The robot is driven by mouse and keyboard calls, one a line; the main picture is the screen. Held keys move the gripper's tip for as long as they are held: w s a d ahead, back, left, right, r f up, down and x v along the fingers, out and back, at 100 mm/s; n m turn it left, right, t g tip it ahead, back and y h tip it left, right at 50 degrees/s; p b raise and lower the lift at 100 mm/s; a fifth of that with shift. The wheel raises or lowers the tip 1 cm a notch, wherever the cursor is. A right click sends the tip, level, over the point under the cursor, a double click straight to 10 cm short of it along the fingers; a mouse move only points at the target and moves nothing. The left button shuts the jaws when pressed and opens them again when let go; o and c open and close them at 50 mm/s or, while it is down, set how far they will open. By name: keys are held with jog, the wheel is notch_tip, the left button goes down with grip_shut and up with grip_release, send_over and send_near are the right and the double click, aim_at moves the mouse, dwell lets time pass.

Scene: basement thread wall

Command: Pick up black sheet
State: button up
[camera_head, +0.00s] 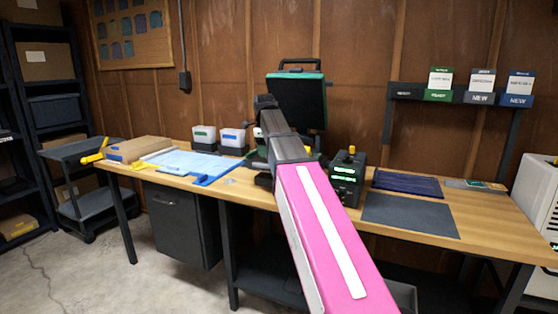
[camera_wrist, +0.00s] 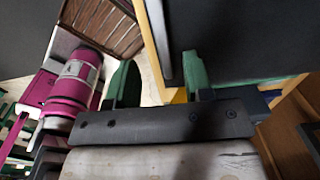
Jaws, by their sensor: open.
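A flat black-grey sheet (camera_head: 410,213) lies on the right part of the wooden table (camera_head: 470,218), near its front edge. My gripper is hard to make out in the head view, where my pink arm reaches over the middle of the table. In the wrist view my gripper (camera_wrist: 158,78) has its two green fingers apart, with nothing held between them. A dark flat surface (camera_wrist: 245,40) with a pale wooden edge lies behind the right finger. I cannot tell whether it is the black sheet.
A dark blue folded sheet (camera_head: 407,184) lies behind the black sheet. A black device with green lights (camera_head: 347,178) stands left of it. A dark upright panel (camera_head: 297,100) stands at the table's back. Blue sheets (camera_head: 195,163) and a cardboard box (camera_head: 137,149) lie at left.

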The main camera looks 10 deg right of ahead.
aim_at(267, 164)
jog(key=shift+w+d+f, duration=0.1)
jog(key=shift+w+f, duration=0.05)
jog(key=shift+f, duration=1.35)
jog(key=shift+w+d+f, duration=0.1)
jog(key=shift+f, duration=1.35)
grip_shut()
